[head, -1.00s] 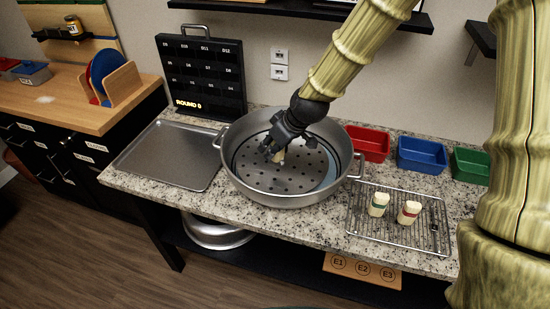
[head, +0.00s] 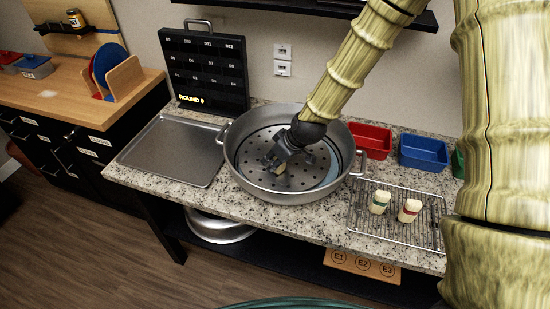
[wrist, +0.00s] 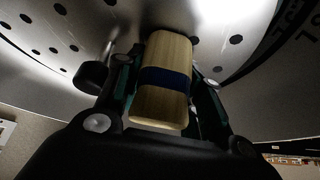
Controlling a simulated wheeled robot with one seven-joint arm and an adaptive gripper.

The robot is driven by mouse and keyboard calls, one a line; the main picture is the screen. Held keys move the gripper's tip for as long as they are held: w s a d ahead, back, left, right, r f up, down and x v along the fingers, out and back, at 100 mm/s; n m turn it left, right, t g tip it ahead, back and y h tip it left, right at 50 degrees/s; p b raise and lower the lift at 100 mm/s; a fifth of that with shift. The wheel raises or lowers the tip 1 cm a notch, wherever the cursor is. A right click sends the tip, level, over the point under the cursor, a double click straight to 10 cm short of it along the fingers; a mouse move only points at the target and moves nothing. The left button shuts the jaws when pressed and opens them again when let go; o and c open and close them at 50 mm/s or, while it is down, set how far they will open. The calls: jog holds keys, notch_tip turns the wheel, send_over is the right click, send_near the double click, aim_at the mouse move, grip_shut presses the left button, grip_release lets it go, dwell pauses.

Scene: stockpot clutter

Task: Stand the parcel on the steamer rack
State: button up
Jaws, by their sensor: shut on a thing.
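My gripper (head: 277,165) is shut on a pale parcel (wrist: 164,75) with a dark blue band, seen close up in the wrist view. In the head view only a small pale end of the parcel (head: 280,171) shows below the fingers. The steamer rack (head: 262,150) is a grey plate with round holes inside the wide metal pot (head: 234,175). The gripper is inside the pot's rim, low over the rack. I cannot tell whether the parcel touches the rack.
Two pale parcels, one with a green band (head: 379,202) and one with a red band (head: 409,211), stand on a wire rack (head: 395,235) at right. Red (head: 371,140) and blue (head: 423,153) bins stand behind. An empty metal tray (head: 172,150) lies left of the pot.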

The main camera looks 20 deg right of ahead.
jog(key=shift+f, duration=0.15)
jog(key=o, duration=0.8)
jog(key=shift+r, duration=0.2)
jog(key=shift+b+v, duration=1.1)
jog(key=shift+v, duration=4.85)
